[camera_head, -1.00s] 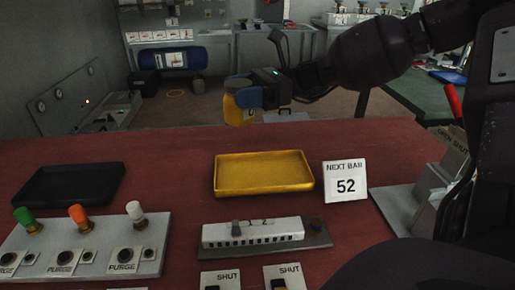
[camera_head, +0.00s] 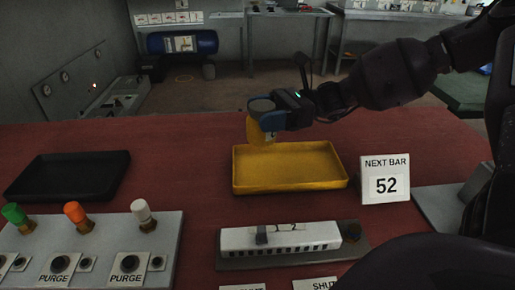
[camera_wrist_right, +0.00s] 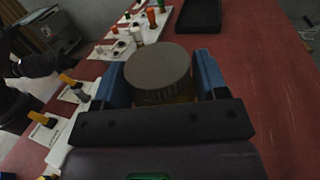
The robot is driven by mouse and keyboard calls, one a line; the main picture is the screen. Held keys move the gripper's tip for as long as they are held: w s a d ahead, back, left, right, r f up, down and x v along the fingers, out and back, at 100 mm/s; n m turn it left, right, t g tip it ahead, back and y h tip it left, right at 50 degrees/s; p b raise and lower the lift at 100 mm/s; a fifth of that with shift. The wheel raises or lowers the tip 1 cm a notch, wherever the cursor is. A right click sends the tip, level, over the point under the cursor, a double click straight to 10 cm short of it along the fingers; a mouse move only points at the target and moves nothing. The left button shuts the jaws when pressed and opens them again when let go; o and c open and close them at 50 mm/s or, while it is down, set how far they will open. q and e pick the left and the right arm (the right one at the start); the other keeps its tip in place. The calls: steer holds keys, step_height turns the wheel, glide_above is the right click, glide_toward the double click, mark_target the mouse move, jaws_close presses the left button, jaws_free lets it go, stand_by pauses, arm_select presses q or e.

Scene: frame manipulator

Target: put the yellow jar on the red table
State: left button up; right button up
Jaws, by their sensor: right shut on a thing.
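The yellow jar (camera_head: 257,131) with a grey lid is held in my right gripper (camera_head: 266,122), near the back edge of the yellow tray in the head view. In the right wrist view the jar's grey lid (camera_wrist_right: 158,70) shows between the two blue fingers of the right gripper (camera_wrist_right: 160,80), which are shut on it. The red table (camera_head: 190,150) spreads beneath. I cannot tell exactly how high the jar is above the table. My left gripper is not in view.
A yellow tray (camera_head: 290,184) and a black tray (camera_head: 40,192) lie on the table. A "NEXT BAR 52" sign (camera_head: 385,196) stands right of the yellow tray. Front panels carry green, orange and white knobs (camera_head: 142,211). Bare table lies between the trays.

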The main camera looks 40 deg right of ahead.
step_height(320, 180, down, 4)
steer(key=shift+w+r+b, duration=0.1)
steer(key=shift+b, duration=0.4)
steer(key=shift+f, duration=0.45)
step_height(320, 180, down, 4)
steer(key=shift+f+b, duration=0.25)
steer(key=shift+b, duration=0.8)
steer(key=shift+r, duration=0.25)
steer(key=shift+f, duration=0.25)
steer(key=o, duration=1)
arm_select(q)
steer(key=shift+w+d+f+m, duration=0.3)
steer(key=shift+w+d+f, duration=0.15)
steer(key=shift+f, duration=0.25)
arm_select(e)
steer(key=shift+o, duration=0.3)
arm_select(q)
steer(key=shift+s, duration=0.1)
